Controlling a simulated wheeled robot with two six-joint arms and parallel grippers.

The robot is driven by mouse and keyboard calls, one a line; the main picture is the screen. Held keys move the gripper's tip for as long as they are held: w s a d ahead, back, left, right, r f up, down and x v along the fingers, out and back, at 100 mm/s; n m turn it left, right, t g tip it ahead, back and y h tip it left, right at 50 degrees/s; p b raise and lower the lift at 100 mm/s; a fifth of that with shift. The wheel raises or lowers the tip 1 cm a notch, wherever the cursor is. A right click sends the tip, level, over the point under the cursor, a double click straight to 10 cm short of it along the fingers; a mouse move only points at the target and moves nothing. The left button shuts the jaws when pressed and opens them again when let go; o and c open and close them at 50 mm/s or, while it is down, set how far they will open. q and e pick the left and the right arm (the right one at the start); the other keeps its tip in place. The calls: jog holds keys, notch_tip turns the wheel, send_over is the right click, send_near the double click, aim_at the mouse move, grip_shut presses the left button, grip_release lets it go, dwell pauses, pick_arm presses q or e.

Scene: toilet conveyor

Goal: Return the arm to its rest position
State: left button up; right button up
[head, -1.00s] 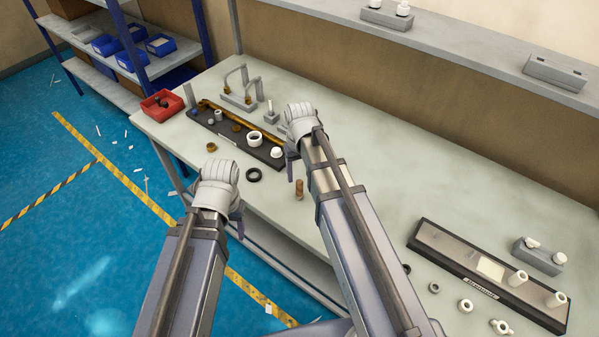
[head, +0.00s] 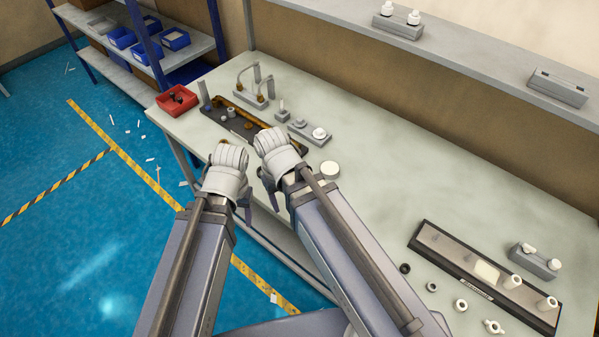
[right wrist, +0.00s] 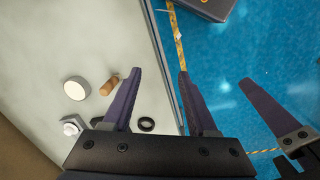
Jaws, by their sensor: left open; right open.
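My right gripper (head: 268,188) is in the head view over the table's front edge, with its wrist hiding part of the work area. One dark finger that looks like the left gripper's shows at the right of the right wrist view.
The table (head: 400,185) holds a black tray with an orange pipe (head: 257,119), a grey fixture (head: 309,132), a white disc (head: 329,170) and a red bin (head: 177,100). A brown cylinder (right wrist: 109,85) and black ring (right wrist: 146,124) lie near the edge. A long tray (head: 470,272) stands right.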

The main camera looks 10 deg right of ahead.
jog(key=shift+s+a, duration=0.3)
jog(key=shift+s, duration=0.3)
jog(key=shift+s+a, duration=0.25)
jog(key=shift+s, duration=0.35)
notch_tip(320, 180, down, 4)
jog(key=b, duration=0.3)
jog(key=shift+r+b, duration=0.1)
jog(key=shift+b, duration=0.3)
